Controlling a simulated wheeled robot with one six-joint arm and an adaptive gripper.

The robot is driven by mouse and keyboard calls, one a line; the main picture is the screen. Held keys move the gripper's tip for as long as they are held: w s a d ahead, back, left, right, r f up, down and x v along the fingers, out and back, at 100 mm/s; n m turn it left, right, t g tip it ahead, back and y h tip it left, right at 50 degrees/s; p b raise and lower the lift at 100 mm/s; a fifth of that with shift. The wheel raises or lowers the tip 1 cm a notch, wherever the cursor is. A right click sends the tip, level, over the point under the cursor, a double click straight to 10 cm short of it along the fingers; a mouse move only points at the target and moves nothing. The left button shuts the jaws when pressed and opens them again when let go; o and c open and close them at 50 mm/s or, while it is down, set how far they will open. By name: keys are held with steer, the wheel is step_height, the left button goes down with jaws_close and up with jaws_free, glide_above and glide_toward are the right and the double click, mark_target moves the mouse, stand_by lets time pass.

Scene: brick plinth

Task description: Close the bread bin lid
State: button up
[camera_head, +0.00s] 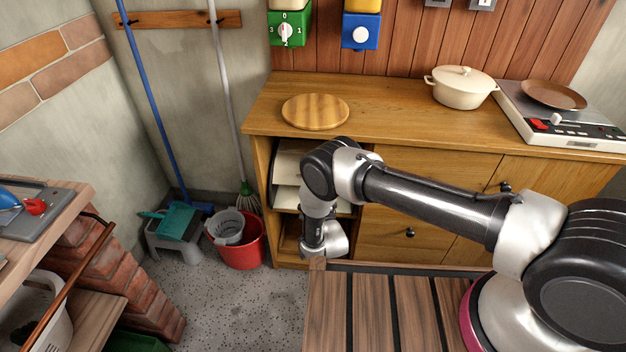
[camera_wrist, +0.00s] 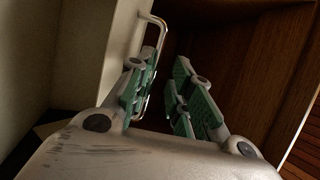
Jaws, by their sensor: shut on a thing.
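In the wrist view a cream panel (camera_wrist: 118,55), which looks like the bread bin lid, stands upright at the left. A bent metal bar handle (camera_wrist: 162,38) is fixed to it. My gripper (camera_wrist: 160,78) has its green-padded fingers at this handle, the left finger overlapping the bar. In the head view cream parts (camera_head: 287,165), probably of the bin, show in the cabinet's open compartment, partly behind my arm. My gripper's fingers are hidden there.
Dark wood (camera_wrist: 250,60) bounds the right of the wrist view.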

steer(key=f+v, duration=0.1)
steer(key=v, duration=0.7)
steer(key=shift+d+f, duration=0.2)
steer(key=shift+f, duration=0.3)
steer(key=shift+w, duration=0.15)
